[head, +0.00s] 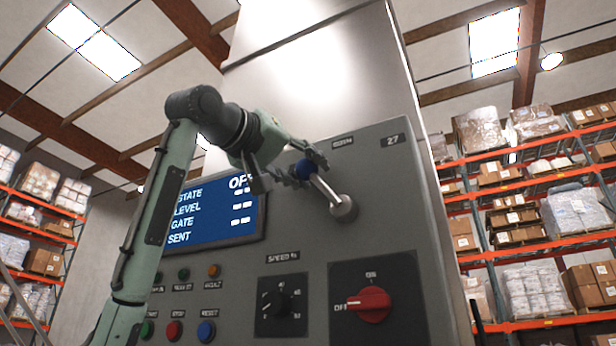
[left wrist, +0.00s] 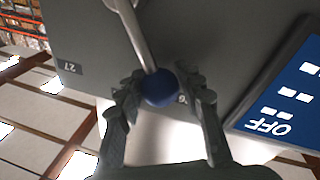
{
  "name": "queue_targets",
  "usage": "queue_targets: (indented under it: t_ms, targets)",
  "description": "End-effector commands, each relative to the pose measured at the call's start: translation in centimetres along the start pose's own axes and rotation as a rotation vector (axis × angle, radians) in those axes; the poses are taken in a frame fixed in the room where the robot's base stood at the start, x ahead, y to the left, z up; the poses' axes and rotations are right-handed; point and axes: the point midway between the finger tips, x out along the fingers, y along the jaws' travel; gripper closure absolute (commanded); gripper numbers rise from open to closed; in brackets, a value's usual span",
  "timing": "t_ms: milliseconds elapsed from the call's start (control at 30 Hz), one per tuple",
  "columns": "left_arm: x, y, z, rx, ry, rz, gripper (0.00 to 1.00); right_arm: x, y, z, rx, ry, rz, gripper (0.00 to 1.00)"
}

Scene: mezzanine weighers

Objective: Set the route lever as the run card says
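The route lever is a metal rod with a blue ball knob (head: 306,168), rising from a round boss (head: 343,207) on the grey control panel. The rod leans up and to the left in the head view. My left gripper (head: 304,170) is at the knob. In the left wrist view its open fingers (left wrist: 168,92) stand on either side of the blue knob (left wrist: 160,87). A gap shows on the right of the knob; contact on the left is unclear. A label plate above the lever is too small to read. No run card is seen. My right gripper is not in view.
The panel carries a blue screen (head: 215,213) reading OFF, several push buttons (head: 206,331), a black speed knob (head: 273,307) and a red rotary switch (head: 369,304) pointing to OFF. A plate reads 27 (head: 392,140). Loaded shelves (head: 540,200) stand behind.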

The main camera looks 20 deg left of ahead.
Motion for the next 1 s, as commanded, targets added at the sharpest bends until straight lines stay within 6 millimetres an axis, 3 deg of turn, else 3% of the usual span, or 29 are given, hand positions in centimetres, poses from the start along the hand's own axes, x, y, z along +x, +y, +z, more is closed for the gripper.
queue_targets:
  t_ms: [133, 533, 1000]
  targets:
    - [0.0, -0.1, 0.0, 0.0, 0.001, -0.001, 0.44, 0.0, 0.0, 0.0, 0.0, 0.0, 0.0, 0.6]
    - [-0.8, 0.0, -0.1, 0.002, 0.004, 0.002, 0.44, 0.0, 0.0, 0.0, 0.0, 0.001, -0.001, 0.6]
    - [-9.9, 0.0, -0.1, 0.002, 0.005, 0.0, 0.44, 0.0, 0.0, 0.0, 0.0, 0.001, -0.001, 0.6]
